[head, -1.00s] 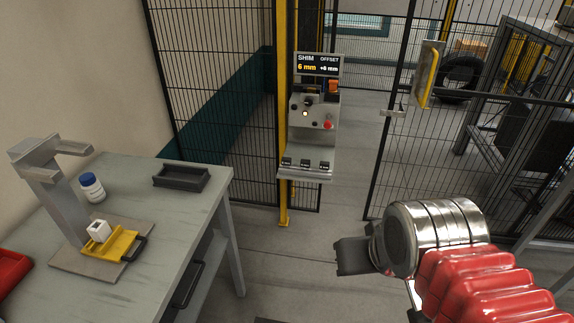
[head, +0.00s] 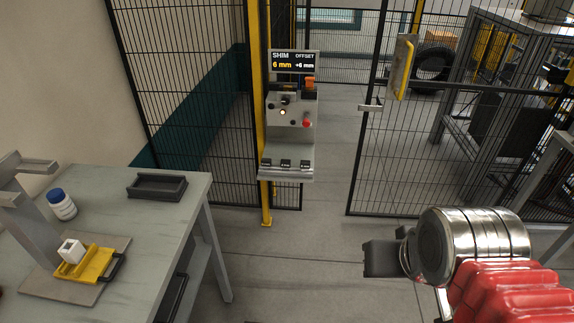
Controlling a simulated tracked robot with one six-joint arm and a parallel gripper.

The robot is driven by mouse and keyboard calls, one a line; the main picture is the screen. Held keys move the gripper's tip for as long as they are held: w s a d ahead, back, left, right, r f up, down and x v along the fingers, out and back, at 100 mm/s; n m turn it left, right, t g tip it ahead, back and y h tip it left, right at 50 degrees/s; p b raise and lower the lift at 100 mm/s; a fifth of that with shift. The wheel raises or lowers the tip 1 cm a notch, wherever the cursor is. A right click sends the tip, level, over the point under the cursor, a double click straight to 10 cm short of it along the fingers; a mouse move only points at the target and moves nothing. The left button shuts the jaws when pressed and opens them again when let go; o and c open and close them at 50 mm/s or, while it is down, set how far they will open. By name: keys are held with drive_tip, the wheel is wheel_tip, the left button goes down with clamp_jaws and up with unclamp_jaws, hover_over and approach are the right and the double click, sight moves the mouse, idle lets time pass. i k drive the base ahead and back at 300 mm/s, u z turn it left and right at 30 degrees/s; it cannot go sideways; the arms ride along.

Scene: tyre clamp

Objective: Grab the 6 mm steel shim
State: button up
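Several small dark shim blocks lie in a row on the tray shelf (head: 287,176) of the control post. The left one (head: 267,162), the middle one (head: 286,163) and the right one (head: 305,164) carry labels too small to read, so I cannot tell which is 6 mm.
The grey workbench (head: 150,215) fills the left, with a black tray (head: 157,186), a white bottle (head: 62,204) and a yellow fixture (head: 90,263). The mesh gate (head: 450,130) stands right of the post. The floor (head: 300,260) between bench and gripper is clear.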

sight(267, 163)
drive_tip(key=z, duration=0.85)
drive_tip(key=i, duration=2.25)
drive_tip(key=u, duration=1.7)
